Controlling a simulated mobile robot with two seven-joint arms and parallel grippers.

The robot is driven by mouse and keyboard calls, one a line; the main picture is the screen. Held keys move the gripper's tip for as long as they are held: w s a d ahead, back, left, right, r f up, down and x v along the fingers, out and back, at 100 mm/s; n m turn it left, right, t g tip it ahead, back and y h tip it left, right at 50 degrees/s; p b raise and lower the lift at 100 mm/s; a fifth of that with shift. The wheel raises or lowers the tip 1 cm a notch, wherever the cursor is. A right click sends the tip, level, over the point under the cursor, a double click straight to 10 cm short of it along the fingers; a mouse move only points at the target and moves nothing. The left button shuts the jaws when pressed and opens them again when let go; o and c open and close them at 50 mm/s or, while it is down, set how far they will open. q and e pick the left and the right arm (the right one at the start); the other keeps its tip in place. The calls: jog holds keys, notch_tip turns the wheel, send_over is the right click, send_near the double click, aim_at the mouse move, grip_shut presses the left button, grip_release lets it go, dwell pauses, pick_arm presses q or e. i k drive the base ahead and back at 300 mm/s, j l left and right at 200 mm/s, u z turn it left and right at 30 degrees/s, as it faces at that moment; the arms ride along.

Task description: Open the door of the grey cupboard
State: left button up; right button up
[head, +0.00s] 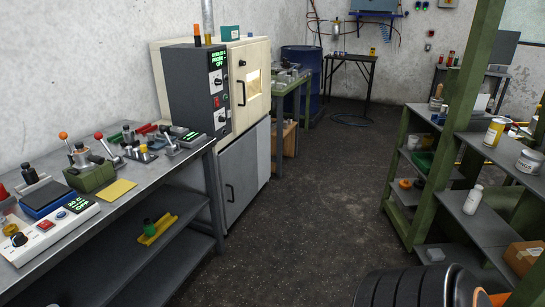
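The grey cupboard (248,172) stands on the floor at centre left in the head view, under a cream oven (250,82). Its front faces the aisle and its door looks shut. A dark upright handle (230,192) sits near the left edge of the front. The end of the workbench stands close to the cupboard's left side. Neither of my grippers is in view.
A workbench (125,197) with tools and a control box runs along the left. Green-framed shelves (440,150) stand at right. The dark floor (310,220) between them is clear. A black ribbed object (400,288), partly cut off, is at bottom right. A blue drum (303,70) stands at the back.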

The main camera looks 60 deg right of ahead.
aim_at(237, 166)
jog(key=z, duration=1.5)
jog(key=i+l+u, duration=0.15)
jog(key=i+u, duration=0.25)
jog(key=i+l+u, duration=0.15)
jog(key=u, duration=0.25)
jog(key=i+l+u, duration=0.1)
jog(key=i+l, duration=0.3)
jog(key=l, duration=0.2)
jog(key=i+l+u, duration=0.15)
jog(key=l, duration=0.15)
jog(key=i+l, duration=0.2)
jog(key=l, duration=0.15)
jog(key=i+l, duration=0.2)
jog(key=i+l+u, duration=0.1)
jog(key=l, duration=0.35)
jog(key=i+l, duration=0.5)
jog(key=l, duration=0.2)
